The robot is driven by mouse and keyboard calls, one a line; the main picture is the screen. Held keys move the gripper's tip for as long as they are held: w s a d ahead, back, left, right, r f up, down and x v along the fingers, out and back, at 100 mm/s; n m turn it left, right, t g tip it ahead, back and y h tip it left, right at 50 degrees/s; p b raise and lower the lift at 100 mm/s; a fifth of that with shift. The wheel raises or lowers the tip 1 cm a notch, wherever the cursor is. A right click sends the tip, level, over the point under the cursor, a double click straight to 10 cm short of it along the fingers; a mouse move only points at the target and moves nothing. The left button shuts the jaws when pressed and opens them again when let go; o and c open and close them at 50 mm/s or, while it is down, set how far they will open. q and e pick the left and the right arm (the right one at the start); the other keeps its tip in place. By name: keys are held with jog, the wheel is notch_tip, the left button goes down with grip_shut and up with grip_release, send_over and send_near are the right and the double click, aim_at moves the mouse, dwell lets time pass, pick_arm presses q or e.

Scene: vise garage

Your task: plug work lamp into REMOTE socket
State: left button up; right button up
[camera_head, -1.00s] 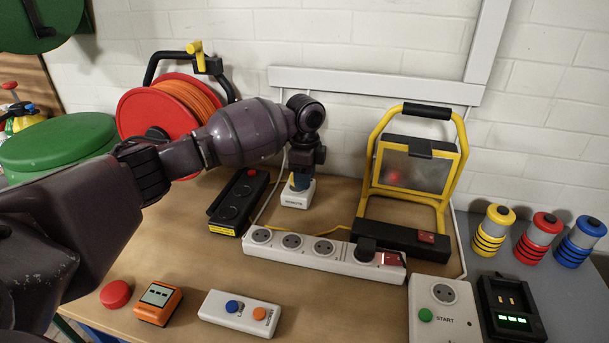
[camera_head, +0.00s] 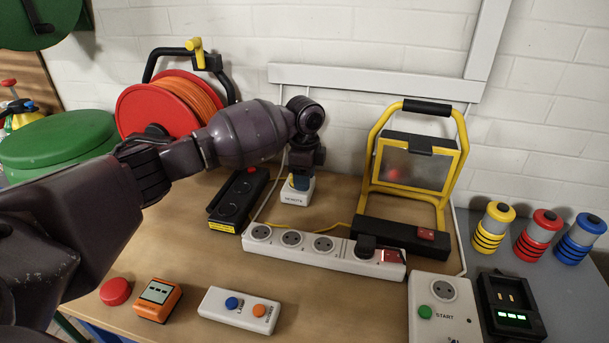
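The white REMOTE socket (camera_head: 294,198) stands on the bench near the wall. My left gripper (camera_head: 301,180) points down right over it, with a small blue and yellow part between gripper and socket. The fingers are mostly hidden, so I cannot tell whether they hold a plug. The work lamp (camera_head: 415,165), with a yellow frame and black base, stands to the right. A yellow cable (camera_head: 300,226) runs left from the lamp's base along the back of the power strip; its far end is unclear. My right gripper is not in view.
A two-button box (camera_head: 238,311) and a START box (camera_head: 445,300) stand at the front.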

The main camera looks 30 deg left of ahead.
pick_arm(q)
jog(key=o, duration=0.4)
jog(key=shift+c, duration=0.2)
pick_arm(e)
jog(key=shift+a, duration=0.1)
pick_arm(q)
notch_tip(320, 180, up, 10)
jog(key=shift+f+p, duration=0.1)
jog(key=shift+p, duration=0.8)
jog(key=shift+r, duration=0.5)
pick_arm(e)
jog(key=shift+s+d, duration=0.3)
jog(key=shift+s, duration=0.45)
